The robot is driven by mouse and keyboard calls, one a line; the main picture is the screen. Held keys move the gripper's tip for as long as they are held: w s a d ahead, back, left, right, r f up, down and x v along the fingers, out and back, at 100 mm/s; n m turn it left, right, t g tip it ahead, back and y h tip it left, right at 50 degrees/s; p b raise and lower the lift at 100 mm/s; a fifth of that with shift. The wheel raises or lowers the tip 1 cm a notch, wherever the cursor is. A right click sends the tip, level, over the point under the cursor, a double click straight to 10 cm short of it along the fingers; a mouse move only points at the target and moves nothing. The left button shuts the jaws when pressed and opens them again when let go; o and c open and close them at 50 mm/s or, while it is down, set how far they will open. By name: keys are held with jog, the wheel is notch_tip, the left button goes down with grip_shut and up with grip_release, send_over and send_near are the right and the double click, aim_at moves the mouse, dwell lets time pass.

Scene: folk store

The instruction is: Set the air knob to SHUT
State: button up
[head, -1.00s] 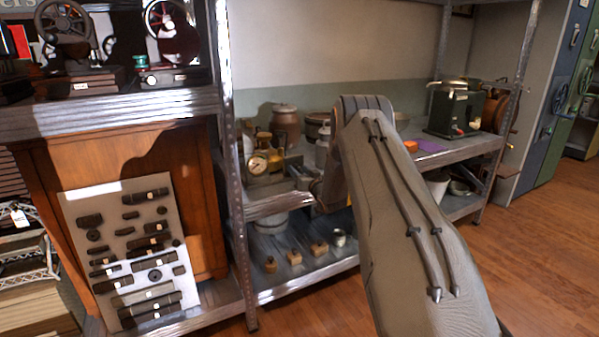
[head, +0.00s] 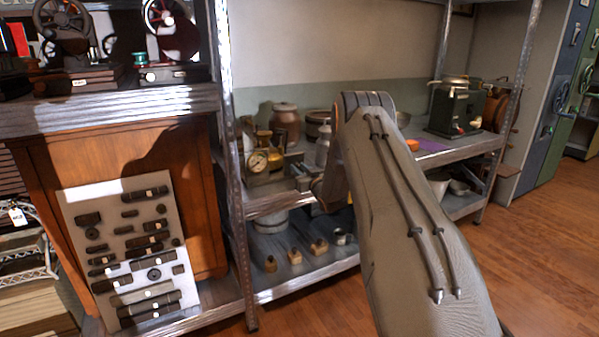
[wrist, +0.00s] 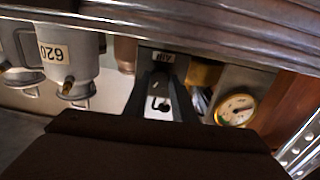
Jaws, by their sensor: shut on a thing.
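The wrist view is upside down. In it an AIR label (wrist: 162,57) sits on a dark block just beyond my fingertips. My gripper (wrist: 160,82) reaches to that block with its two dark fingers close together. It is shut on what appears to be the air knob, which the fingers hide almost fully, so its setting cannot be read. A round gauge (wrist: 236,109) is beside the block in the wrist view. The gauge also shows in the head view (head: 257,162), on the middle shelf. In the head view my arm hides the gripper and knob.
A grey canister marked 620 (wrist: 72,60) stands close by in the wrist view. A metal shelf edge (wrist: 200,22) crosses above. In the head view a shelf upright (head: 232,170) stands left of the gauge. A dark green machine (head: 455,108) stands right on the shelf.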

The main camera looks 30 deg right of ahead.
jog(key=n+b, duration=0.2)
jog(key=n, duration=0.2)
jog(key=shift+f+n, duration=0.15)
jog(key=shift+n, duration=0.15)
jog(key=n+b, duration=0.1)
jog(key=n, duration=0.2)
jog(key=shift+n+b, duration=0.3)
jog(key=shift+n, duration=0.1)
jog(key=n+b, duration=0.2)
jog(key=n, duration=0.2)
jog(key=shift+n+y+b, duration=0.3)
jog(key=shift+n+b, duration=0.25)
jog(key=shift+n, duration=1.15)
jog(key=o, duration=1)
jog(key=shift+o, duration=0.2)
jog(key=shift+s, duration=0.1)
